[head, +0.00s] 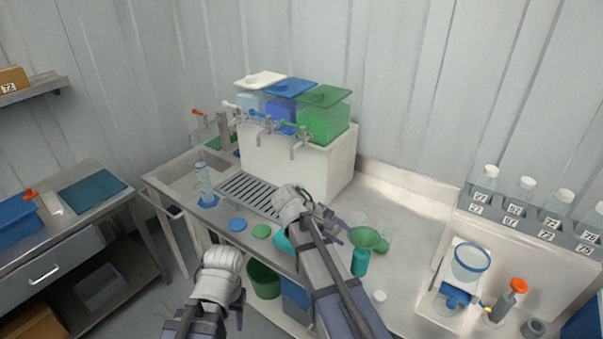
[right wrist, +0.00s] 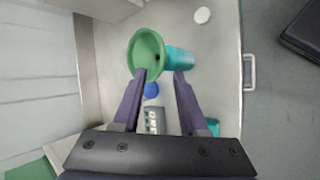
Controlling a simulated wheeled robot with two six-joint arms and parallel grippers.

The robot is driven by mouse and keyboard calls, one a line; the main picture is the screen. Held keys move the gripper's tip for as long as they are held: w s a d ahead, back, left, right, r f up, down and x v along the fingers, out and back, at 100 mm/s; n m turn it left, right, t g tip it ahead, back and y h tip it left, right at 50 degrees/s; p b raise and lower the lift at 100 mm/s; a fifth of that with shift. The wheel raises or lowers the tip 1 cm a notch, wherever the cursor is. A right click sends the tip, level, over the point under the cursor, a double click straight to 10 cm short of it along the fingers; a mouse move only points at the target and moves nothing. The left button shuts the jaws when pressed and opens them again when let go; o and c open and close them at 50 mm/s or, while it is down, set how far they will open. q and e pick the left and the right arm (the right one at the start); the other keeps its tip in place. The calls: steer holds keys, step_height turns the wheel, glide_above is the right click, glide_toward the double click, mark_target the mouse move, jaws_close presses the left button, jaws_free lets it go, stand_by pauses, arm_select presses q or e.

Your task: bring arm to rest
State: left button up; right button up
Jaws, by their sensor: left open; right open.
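My right gripper (head: 338,225) is open and empty above the counter, beside a green funnel (head: 366,237) that sits on a teal bottle (head: 360,264). In the right wrist view, the open fingers (right wrist: 161,76) point toward the funnel (right wrist: 146,50) and the bottle (right wrist: 181,62). Whether a fingertip touches them I cannot tell. My left gripper (head: 240,308) is at the lower left, in front of the counter. Its fingers are mostly hidden behind its pale wrist, and no object shows in it.
A white stand (head: 285,160) with taps carries white, blue and green tanks (head: 324,115). A graduated cylinder (head: 203,180) stands left of the drain grate (head: 248,192). A green bin (head: 263,280) is below. A white cap (head: 379,296) lies on the counter; a numbered bottle rack (head: 535,225) stands right.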

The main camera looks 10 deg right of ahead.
steer(key=s+a+f+y+b, duration=0.1)
steer(key=s+a+f+y, duration=0.2)
steer(key=s+a, duration=0.4)
steer(key=s+a+f+y+b, duration=0.1)
steer(key=s+a+f+y, duration=0.3)
steer(key=s+a, duration=0.4)
steer(key=a+f, duration=0.1)
steer(key=a, duration=0.5)
steer(key=shift+s+a+f+m+y+b, duration=0.2)
steer(key=shift+a+f+m+y+b, duration=0.05)
steer(key=shift+a+m+y+b, duration=0.1)
